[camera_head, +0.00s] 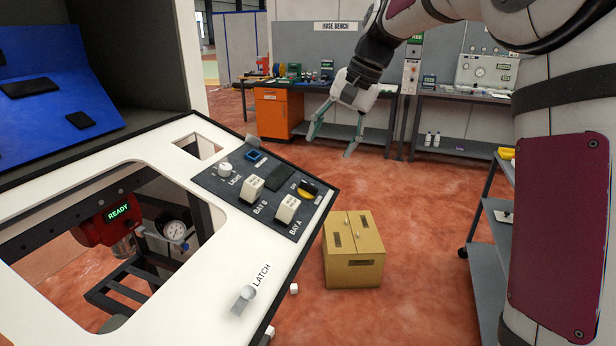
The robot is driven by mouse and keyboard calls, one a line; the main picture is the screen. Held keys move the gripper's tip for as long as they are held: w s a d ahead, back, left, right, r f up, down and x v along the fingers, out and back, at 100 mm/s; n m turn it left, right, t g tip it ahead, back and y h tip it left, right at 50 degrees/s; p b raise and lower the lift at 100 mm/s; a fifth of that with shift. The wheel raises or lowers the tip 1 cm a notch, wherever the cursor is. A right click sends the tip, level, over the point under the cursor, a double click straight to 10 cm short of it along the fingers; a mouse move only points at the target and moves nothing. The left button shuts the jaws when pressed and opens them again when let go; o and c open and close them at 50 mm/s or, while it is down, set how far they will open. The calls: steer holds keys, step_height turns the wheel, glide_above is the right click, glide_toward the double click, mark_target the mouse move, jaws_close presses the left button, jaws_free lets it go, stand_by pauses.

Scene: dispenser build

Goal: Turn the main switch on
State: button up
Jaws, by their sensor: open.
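The dark control panel (262,188) sits at the far right corner of the white console top. At its right end is a rotary switch (308,188) with a black handle on a yellow base. It looks like the main switch, but the lettering beside it is too small to read, and I cannot tell whether it is on or off. My gripper (332,144) hangs beyond and above the panel, pointing down. Its two greenish fingers are spread apart with nothing between them. It is not touching the panel.
The panel also has a LIGHT knob (226,170), BAY B block (251,188), BAY A block (287,208) and blue-framed part (255,156). A LATCH knob (244,297) stands on the console top (190,290). A cardboard box (353,250) is on the floor. Benches line the back.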

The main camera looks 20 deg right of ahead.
mark_target(309, 186)
steer(key=p+x, duration=0.1)
steer(key=x, duration=1.2)
steer(key=shift+f+p, duration=0.15)
steer(key=shift+p, duration=0.25)
steer(key=c, duration=1.2)
